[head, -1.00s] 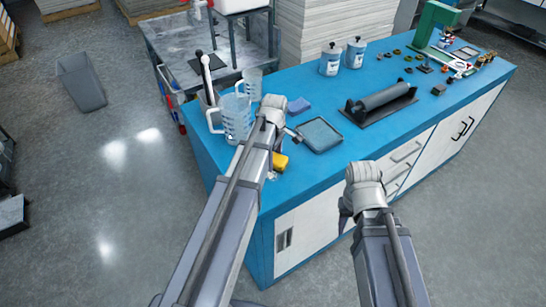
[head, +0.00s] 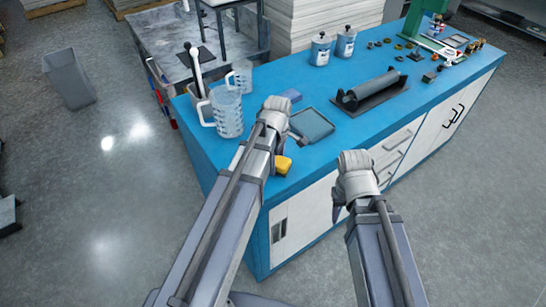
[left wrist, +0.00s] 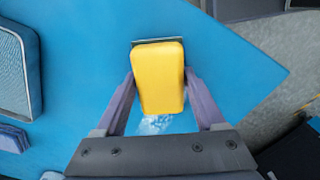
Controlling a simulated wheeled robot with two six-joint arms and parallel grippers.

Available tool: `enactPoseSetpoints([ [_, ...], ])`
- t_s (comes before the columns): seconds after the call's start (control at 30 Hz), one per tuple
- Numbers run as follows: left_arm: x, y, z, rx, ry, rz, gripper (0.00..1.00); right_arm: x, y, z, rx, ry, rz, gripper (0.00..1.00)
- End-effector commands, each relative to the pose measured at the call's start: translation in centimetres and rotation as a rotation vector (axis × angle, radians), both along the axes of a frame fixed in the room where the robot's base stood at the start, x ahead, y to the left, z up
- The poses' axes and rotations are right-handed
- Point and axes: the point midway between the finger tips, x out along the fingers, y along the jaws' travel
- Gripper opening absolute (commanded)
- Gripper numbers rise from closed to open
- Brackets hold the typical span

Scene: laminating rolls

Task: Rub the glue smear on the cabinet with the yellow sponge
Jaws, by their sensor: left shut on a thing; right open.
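The yellow sponge (left wrist: 158,78) is between the two fingers of my left gripper (left wrist: 160,92), which is shut on it. In the head view the sponge (head: 283,165) shows beside my left wrist, over the near edge of the blue cabinet top (head: 215,155). A whitish glue smear (left wrist: 154,124) lies on the blue surface just below the sponge in the left wrist view. I cannot tell whether the sponge touches the surface. My right gripper (head: 338,212) is open and empty, in front of the cabinet's white doors.
A black roller on a stand (head: 375,92), two white bottles (head: 320,50) and small parts are further right.

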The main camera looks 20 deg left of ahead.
Motion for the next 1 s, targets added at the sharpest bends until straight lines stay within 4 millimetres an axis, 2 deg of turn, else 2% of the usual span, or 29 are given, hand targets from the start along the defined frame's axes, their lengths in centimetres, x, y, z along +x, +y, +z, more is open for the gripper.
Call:
enactPoseSetpoints([
  [0.27, -0.4, -0.3, 0.0, 0.001, -0.001, 0.002, 0.19, 0.0, 0.0, 0.0, 0.000, 0.000, 0.000, 0.50],
  [0.6, -1.6, 0.7, -0.3, 0.002, 0.000, 0.002, 0.19, 0.0, 0.0, -0.3, 0.000, 0.000, 0.000, 0.50],
  [0.83, -1.5, 1.1, -0.3, 0.004, 0.004, 0.003, 0.19, 0.0, 0.0, -0.3, 0.000, 0.000, 0.000, 0.50],
  [1.0, -0.5, 2.1, -0.2, 0.004, 0.002, 0.004, 0.19, 0.0, 0.0, -0.2, 0.000, 0.000, 0.000, 0.50],
])
